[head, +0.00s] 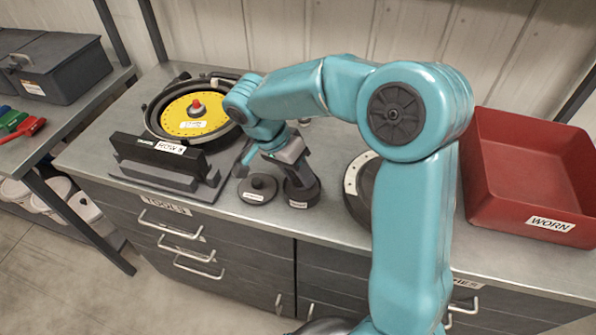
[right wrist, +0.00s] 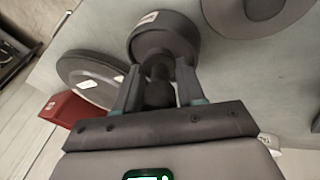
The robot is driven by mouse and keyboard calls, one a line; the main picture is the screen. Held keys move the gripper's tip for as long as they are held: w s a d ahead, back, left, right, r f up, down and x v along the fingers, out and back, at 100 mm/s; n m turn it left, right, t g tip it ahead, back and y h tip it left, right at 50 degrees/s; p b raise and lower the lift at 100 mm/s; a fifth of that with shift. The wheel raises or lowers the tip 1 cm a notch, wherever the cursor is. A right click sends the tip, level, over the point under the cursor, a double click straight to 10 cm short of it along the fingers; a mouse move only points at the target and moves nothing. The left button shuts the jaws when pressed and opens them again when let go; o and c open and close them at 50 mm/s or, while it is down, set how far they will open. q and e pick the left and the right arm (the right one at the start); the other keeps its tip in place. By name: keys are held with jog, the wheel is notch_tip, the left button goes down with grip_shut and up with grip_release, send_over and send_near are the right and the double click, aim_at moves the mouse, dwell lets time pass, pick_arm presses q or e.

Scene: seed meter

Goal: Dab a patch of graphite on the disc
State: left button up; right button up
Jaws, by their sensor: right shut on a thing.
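The yellow disc (head: 180,122) lies in a black round housing (head: 152,112), with a red-topped hub (head: 196,106) at its middle and a white label near its front. My right gripper (head: 290,170) points down, to the right of the disc. In the right wrist view, its fingers (right wrist: 160,92) are shut on the dark rounded knob of a dark round labelled piece (right wrist: 163,38). That piece shows in the head view (head: 302,192) at the bench top. I cannot tell whether it is one piece or a dabber in a pot. My left gripper is not in view.
A flat dark knobbed lid (head: 258,189) lies just left of the held piece. A black block marked with a row label (head: 162,148) stands before the housing. A dark round part (head: 354,190) lies right, partly behind my arm. A red WORN bin (head: 530,180) stands far right.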

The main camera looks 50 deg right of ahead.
jog(key=shift+r+p, duration=2.6)
jog(key=shift+r, duration=0.95)
jog(key=shift+f, duration=0.1)
